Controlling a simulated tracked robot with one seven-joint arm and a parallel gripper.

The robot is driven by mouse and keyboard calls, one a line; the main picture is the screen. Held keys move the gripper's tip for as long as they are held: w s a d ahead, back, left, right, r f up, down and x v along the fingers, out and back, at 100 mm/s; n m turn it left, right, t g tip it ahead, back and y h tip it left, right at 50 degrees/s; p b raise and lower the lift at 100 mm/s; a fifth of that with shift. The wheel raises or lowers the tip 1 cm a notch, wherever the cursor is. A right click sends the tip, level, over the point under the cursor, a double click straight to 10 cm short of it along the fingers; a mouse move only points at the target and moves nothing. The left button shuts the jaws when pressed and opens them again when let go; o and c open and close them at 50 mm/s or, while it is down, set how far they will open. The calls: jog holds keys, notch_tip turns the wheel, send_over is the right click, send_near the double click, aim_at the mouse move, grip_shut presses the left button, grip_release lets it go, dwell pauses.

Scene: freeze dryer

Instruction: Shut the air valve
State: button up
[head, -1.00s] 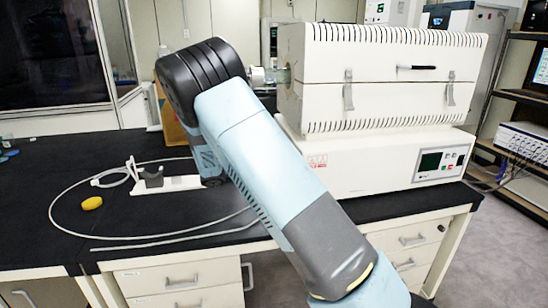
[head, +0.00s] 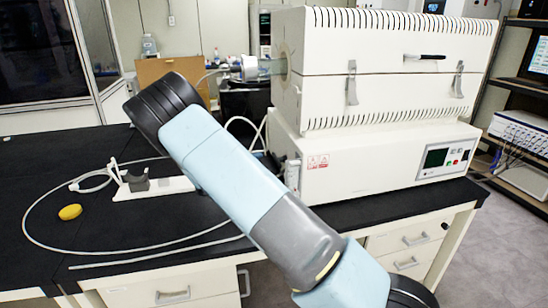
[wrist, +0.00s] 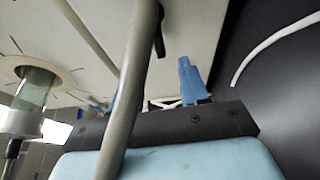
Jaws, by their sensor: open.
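My gripper (wrist: 152,82) shows in the wrist view, its dark bar and blue fingers pointing toward the white furnace side. One finger is clear; the other is mostly behind a grey tube (wrist: 134,75) that crosses close to the camera. The jaws are open and nothing shows between them. A small dark part (wrist: 159,40), perhaps a lever, shows beside the tube; I cannot tell if it is the air valve. In the head view my arm hides the gripper. A metal end fitting (head: 236,67) sits on the furnace's left end; no valve handle is clear there.
The white tube furnace (head: 390,70) stands on its control base (head: 340,160). On the black bench (head: 60,155) lie a long white hose (head: 30,210), a yellow oval object (head: 70,212) and a white stand (head: 165,187). The bench's left part is mostly clear.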

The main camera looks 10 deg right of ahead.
aim_at(273, 157)
jog(key=x, duration=0.8)
jog(key=shift+w+d, duration=0.1)
jog(key=shift+d, duration=0.25)
jog(key=shift+c, duration=0.3)
grip_shut()
